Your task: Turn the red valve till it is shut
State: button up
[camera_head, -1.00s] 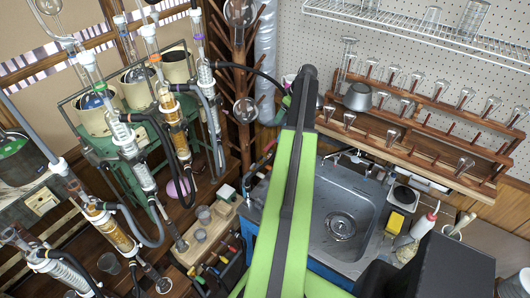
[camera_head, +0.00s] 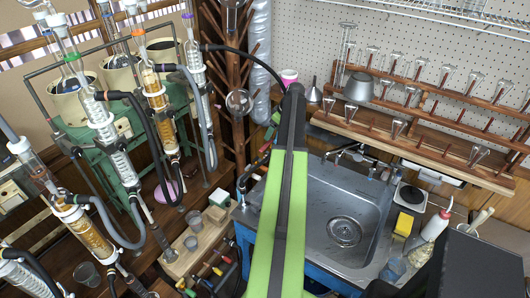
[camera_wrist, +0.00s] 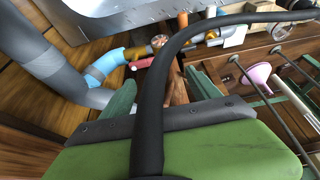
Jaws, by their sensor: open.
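A small red handle (camera_wrist: 142,63), which looks like the red valve, shows in the wrist view on pipework by a round brass-coloured fitting (camera_wrist: 159,41). In the head view a small red part (camera_head: 266,147) shows just left of my arm; I cannot tell surely that it is the same valve. My gripper (camera_wrist: 160,77) is open, its two grey-green fingers spread apart. The red handle appears beyond the fingertips, nearer the left finger, with a visible gap. In the head view my arm hides most of the gripper.
A black hose (camera_wrist: 150,115) crosses the wrist view in front of the gripper. In the head view, the sink (camera_head: 338,205) is right of my arm, glassware (camera_head: 155,95) stands left, and a wooden rack (camera_head: 440,140) is behind the sink.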

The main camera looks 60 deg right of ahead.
aim_at(264, 147)
jog(key=b+x, duration=0.9)
jog(key=x, duration=0.2)
jog(key=shift+f, duration=0.2)
jog(key=shift+r, duration=0.1)
grip_shut()
